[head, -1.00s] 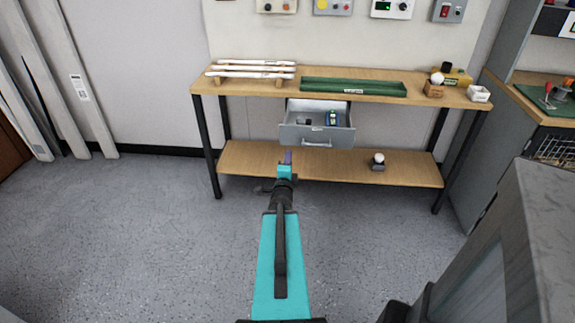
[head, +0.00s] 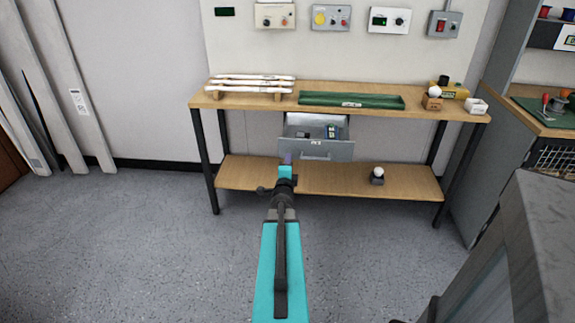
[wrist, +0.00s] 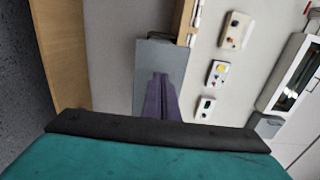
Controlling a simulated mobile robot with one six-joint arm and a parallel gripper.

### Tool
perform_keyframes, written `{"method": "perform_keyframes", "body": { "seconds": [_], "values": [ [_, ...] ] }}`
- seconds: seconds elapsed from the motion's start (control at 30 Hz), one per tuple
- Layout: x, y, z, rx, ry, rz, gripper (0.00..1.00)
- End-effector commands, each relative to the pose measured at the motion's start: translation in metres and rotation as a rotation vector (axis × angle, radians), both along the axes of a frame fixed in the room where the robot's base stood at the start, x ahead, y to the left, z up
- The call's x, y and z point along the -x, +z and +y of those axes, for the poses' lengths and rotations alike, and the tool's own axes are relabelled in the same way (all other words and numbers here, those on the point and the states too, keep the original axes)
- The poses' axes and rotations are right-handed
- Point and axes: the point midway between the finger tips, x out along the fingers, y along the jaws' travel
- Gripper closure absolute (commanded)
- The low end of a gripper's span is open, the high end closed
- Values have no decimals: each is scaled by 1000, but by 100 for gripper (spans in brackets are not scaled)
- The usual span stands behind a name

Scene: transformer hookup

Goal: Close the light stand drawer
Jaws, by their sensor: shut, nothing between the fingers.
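The light stand drawer (head: 335,152) is a grey metal drawer hanging under the wooden table top. I cannot tell whether the fingertips touch the drawer front.
The wooden table (head: 240,92) carries white rods on a rack (head: 250,84), a green tray (head: 352,101) and small boxes at the right. A lower shelf (head: 240,175) holds a small bulb on a base (head: 377,175). A grey cabinet (head: 520,240) stands at the right.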

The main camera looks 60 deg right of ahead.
Motion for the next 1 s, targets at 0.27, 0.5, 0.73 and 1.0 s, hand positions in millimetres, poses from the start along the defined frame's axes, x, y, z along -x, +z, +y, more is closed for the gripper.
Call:
{"method": "perform_keyframes", "body": {
  "seconds": [0.27, 0.5, 0.73, 1.0],
  "values": [
    [-9, 0, -23, 0, 0, 0, 100],
    [-13, 0, -34, -1, 0, -1, 100],
    [-14, 0, -36, -1, 0, -1, 100],
    [-14, -1, -36, -1, 1, -1, 100]
  ]
}}
